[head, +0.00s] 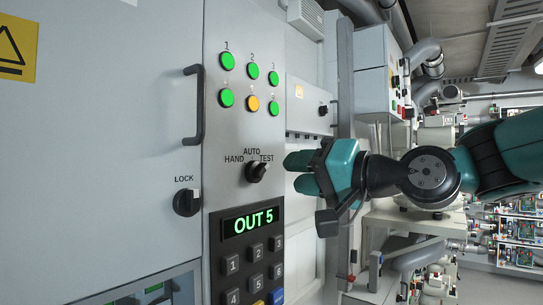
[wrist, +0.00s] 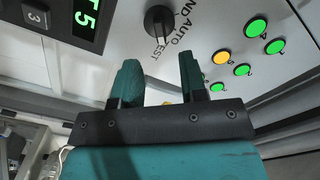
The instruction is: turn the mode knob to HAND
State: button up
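The mode knob (head: 256,173) is a round black knob on the grey panel, with HAND, AUTO and TEST printed around its top. Its white mark points up and right toward TEST. In the wrist view the knob (wrist: 159,21) is at the top, its mark toward the TEST lettering. My gripper (head: 295,172) is to the right of the knob in the head view, its fingers toward the panel. In the wrist view my gripper (wrist: 160,64) is open, with two green fingers apart and nothing between them. The knob lies beyond the fingertips, apart from them.
Green and amber lamps (head: 252,103) sit above the knob. Below are the OUT 5 display (head: 253,220) and a keypad (head: 255,272). To the left are a LOCK knob (head: 187,203) and a protruding black door handle (head: 196,105). Pipes and shelves stand at right.

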aim_at(264, 171)
jog(key=p+x, duration=0.2)
jog(key=x, duration=0.3)
jog(key=shift+r, duration=0.15)
jog(key=shift+x, duration=0.8)
jog(key=shift+c, duration=0.2)
grip_shut()
